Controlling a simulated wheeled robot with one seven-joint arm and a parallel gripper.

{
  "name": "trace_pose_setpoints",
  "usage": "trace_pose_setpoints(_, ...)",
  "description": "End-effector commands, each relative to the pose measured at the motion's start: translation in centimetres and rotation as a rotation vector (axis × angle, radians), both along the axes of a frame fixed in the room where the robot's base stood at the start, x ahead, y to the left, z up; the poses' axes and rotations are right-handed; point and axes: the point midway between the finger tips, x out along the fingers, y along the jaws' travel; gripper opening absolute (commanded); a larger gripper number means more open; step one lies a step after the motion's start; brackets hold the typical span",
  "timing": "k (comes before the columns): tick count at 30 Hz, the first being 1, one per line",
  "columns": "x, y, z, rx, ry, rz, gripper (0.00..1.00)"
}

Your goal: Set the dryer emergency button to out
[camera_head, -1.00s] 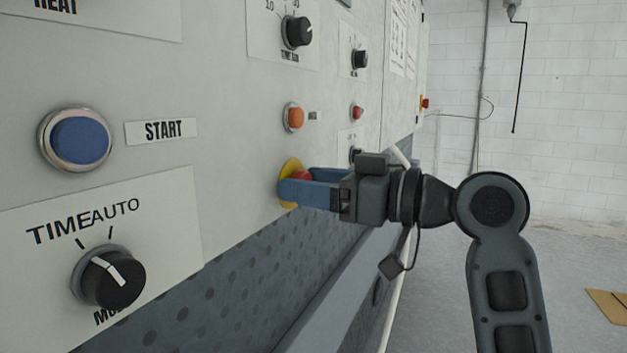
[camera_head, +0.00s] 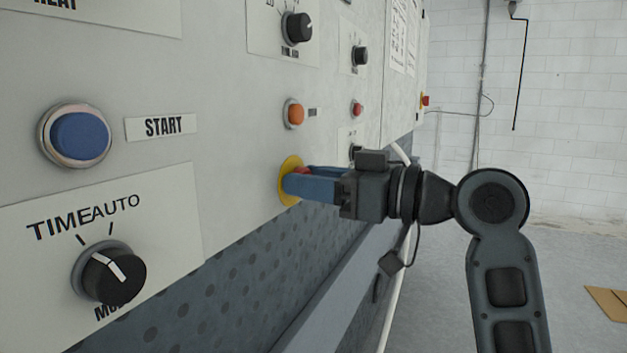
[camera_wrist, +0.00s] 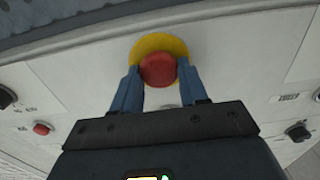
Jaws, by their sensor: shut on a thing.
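The emergency button has a red head (camera_wrist: 158,70) on a round yellow base (camera_wrist: 160,43), which is mounted on the light grey panel. In the head view most of the red head is hidden behind a finger, and the yellow base (camera_head: 290,189) shows around the fingertips. My gripper (camera_head: 296,184) reaches the button from the right. In the wrist view the two blue fingers of my gripper (camera_wrist: 158,74) stand on either side of the red head and are shut on it. Whether the button is in or out cannot be told.
A blue START button (camera_head: 80,137) and a black mode knob (camera_head: 114,276) are at the left of the panel. An orange button (camera_head: 293,114) is just above the gripper, with black knobs (camera_head: 297,28) higher up. Open floor lies to the right.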

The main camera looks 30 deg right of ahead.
Motion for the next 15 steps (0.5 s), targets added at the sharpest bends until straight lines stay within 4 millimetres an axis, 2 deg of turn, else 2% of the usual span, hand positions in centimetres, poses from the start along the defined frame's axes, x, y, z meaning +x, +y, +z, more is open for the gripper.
trace_pose_setpoints(13,-0.5,-0.36,0.01,0.0,0.0,0.001,0.0)
trace_pose_setpoints(14,-0.5,-0.36,0.01,0.0,0.0,0.001,0.45)
trace_pose_setpoints(15,-0.5,-0.36,0.01,0.0,0.0,0.001,0.49)
